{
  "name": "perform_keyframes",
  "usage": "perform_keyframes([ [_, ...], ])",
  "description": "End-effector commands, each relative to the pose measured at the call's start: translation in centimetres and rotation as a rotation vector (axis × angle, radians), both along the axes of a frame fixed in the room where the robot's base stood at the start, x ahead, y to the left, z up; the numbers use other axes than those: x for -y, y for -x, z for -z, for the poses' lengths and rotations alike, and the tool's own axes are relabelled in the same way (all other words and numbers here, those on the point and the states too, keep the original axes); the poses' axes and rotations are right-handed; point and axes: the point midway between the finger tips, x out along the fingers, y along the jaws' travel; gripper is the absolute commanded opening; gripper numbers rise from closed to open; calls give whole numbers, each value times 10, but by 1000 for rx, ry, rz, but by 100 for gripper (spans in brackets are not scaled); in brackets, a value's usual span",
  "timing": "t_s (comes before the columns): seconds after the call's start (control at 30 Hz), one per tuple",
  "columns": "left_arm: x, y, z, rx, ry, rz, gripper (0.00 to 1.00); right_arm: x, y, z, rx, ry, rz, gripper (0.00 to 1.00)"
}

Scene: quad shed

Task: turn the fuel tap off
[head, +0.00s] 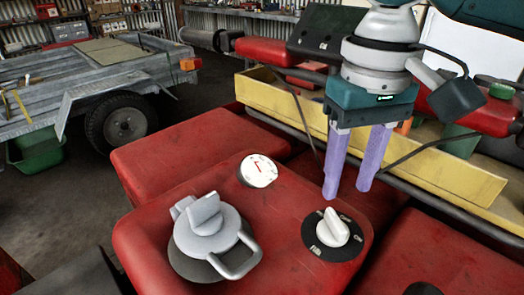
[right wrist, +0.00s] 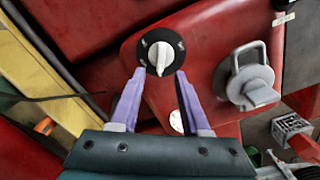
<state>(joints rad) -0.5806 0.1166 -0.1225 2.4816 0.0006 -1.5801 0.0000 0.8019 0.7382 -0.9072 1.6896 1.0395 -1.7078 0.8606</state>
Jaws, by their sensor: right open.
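The fuel tap (head: 333,229) is a white knob on a round black plate with white lettering too small to read surely. It sits at the right of the red tank's top in the head view. It also shows in the right wrist view (right wrist: 160,56), its grip bar upright in that picture. My right gripper (head: 347,193) is open and empty, its two purple fingers pointing down above and behind the tap. In the right wrist view the fingertips (right wrist: 160,74) lie either side of the knob's line, apart from it. My left gripper is not in view.
A grey filler cap (head: 207,222) with a loop handle stands left of the tap. A white round gauge (head: 258,171) lies behind it. A yellow tray (head: 440,165) and black bars are behind my right gripper. A grey trailer (head: 90,75) stands farther left.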

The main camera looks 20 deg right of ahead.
Motion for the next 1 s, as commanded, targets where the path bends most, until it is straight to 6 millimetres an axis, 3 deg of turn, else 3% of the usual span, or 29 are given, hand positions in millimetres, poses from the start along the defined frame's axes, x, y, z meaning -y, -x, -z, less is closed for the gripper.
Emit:
perform_keyframes([
  [0.1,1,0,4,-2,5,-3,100,0,1,26,-3,1,-1,46],
  [0.3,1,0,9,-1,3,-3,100,-1,0,57,0,0,-2,46],
  [0.7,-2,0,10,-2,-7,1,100,0,0,68,2,0,-5,46],
  [1.0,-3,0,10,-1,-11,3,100,-1,0,67,3,0,-5,15],
])
